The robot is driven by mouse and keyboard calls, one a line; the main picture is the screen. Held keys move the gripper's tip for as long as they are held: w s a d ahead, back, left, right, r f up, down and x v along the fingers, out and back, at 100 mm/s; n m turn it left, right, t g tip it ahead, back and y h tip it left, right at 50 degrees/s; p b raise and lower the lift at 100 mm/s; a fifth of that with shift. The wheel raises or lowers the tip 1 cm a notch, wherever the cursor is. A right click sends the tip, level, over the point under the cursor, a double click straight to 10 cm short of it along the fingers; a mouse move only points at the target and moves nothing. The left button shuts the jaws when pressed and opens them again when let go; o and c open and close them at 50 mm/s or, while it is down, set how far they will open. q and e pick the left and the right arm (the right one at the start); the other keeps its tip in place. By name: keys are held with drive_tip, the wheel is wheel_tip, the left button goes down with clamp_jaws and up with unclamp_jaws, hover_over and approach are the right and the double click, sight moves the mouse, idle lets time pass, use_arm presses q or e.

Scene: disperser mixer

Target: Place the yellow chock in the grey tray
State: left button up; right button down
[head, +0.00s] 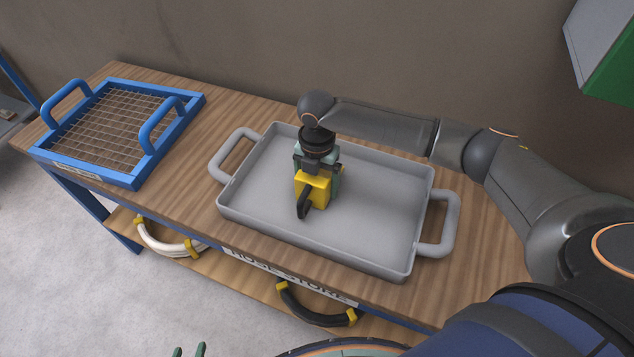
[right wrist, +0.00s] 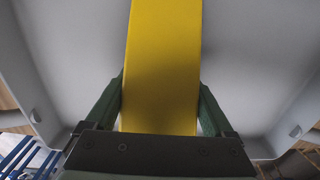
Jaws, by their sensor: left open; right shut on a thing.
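The yellow chock (head: 314,192), with a dark handle on its front, is within the outline of the grey tray (head: 385,225), left of its middle. My right gripper (head: 319,170) reaches down over the tray and is shut on the chock. In the right wrist view the chock (right wrist: 162,65) stands between the two green fingers of my right gripper (right wrist: 160,100), with the grey tray floor (right wrist: 75,50) beyond. I cannot tell whether the chock touches the tray floor. My left gripper (head: 190,351) shows only its green fingertips at the bottom edge, apart and empty.
The tray stands on a wooden bench (head: 190,190). A blue-framed mesh screen (head: 115,130) with two handles lies at the left end. A white hose coil (head: 170,240) and a black hose (head: 315,310) are on the shelf below. A wall rises behind.

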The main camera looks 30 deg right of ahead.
drive_tip(key=shift+f, duration=0.15)
drive_tip(key=shift+f, duration=0.1)
unclamp_jaws()
drive_tip(key=shift+f, duration=0.1)
wheel_tip(320, 180, up, 12)
drive_tip(key=shift+r, duration=0.2)
idle(0.4)
